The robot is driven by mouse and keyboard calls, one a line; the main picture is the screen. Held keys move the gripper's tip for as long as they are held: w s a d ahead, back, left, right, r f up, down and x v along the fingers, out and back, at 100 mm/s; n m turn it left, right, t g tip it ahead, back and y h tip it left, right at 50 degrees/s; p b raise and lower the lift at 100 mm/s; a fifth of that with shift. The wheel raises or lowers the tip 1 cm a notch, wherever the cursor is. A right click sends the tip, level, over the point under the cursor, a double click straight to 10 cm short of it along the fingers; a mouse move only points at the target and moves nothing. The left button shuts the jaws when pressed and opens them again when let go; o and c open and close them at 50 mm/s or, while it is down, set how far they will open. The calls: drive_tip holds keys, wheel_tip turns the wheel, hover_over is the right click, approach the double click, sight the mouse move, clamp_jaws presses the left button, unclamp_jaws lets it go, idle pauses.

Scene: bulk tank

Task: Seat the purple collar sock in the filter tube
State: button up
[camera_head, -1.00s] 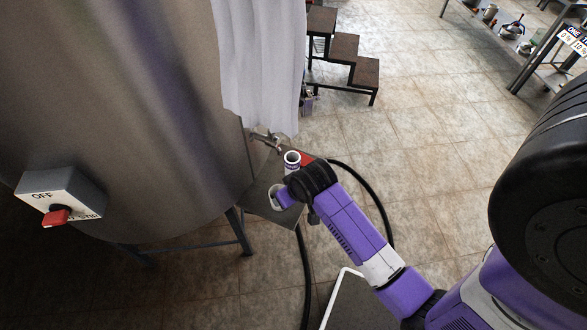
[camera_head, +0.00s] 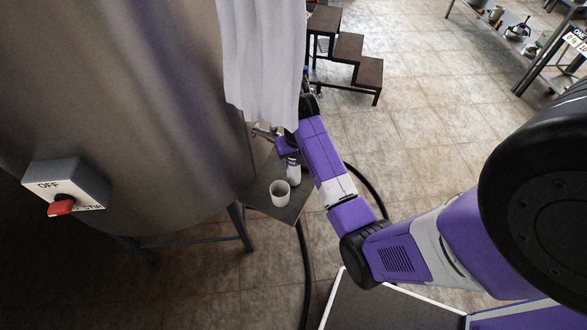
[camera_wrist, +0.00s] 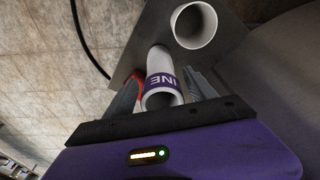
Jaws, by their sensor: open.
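The purple collar sock (camera_wrist: 160,85) appears to be the white open-ended cylinder with a purple lettered band. It stands on the grey shelf, and its lower part shows in the head view (camera_head: 293,172). My gripper (camera_wrist: 172,82) is open, with one finger on each side of the sock; I cannot tell whether either touches it. In the head view my gripper (camera_head: 288,146) covers the sock's top. A plain white open cylinder (camera_head: 280,193), likely the filter tube, stands upright in front on the same shelf. It is empty-looking in the wrist view (camera_wrist: 194,25).
The grey shelf (camera_head: 262,170) sits beside the large steel tank (camera_head: 130,110). A tap (camera_head: 264,133) and a white curtain (camera_head: 262,60) are close to my gripper. Something red (camera_wrist: 139,78) shows beside the left finger. A black hose (camera_head: 304,255) hangs below the shelf.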

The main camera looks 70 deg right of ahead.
drive_tip(key=shift+w+d+f, duration=0.15)
drive_tip(key=shift+w+f, duration=0.05)
drive_tip(key=shift+f, duration=0.8)
drive_tip(key=shift+w+d+f, duration=0.1)
drive_tip(key=shift+w+f, duration=0.05)
drive_tip(key=shift+f, duration=0.8)
drive_tip(key=shift+c, duration=0.5)
clamp_jaws()
drive_tip(key=shift+r, duration=0.1)
